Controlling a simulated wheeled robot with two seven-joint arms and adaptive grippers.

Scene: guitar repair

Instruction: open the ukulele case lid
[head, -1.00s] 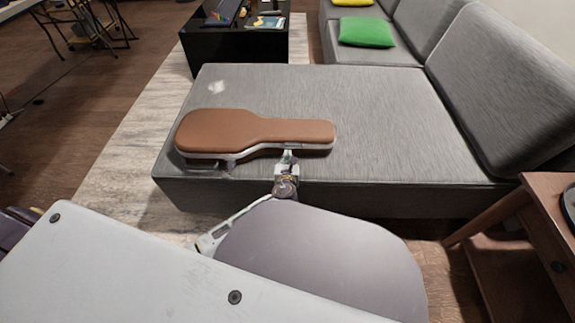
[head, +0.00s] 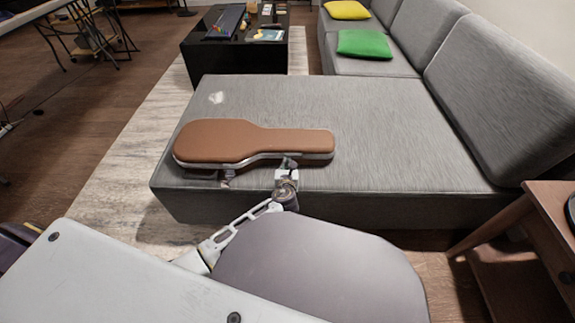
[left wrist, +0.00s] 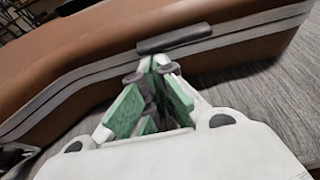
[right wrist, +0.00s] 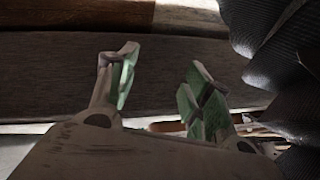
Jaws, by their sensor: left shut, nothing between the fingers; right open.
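The ukulele case (head: 235,142) lies on the grey sofa seat, with a brown top and a pale band around its side. Its lid looks closed. In the left wrist view the case (left wrist: 95,62) has a dark latch or handle piece (left wrist: 175,38) on its side. My left gripper (head: 289,163) is at the near side of the case's narrow part. In the left wrist view my left gripper (left wrist: 158,64) has its fingertips together just below the dark piece, holding nothing; contact is unclear. My right gripper (right wrist: 160,62) is open and empty, away from the case.
The sofa seat (head: 400,140) is clear right of the case. A low black table (head: 235,55) with small items stands behind. Green (head: 364,44) and yellow (head: 347,10) cushions lie at the back. A wooden side table (head: 545,220) stands at right. Dark ribbed material (right wrist: 285,70) is close beside my right gripper.

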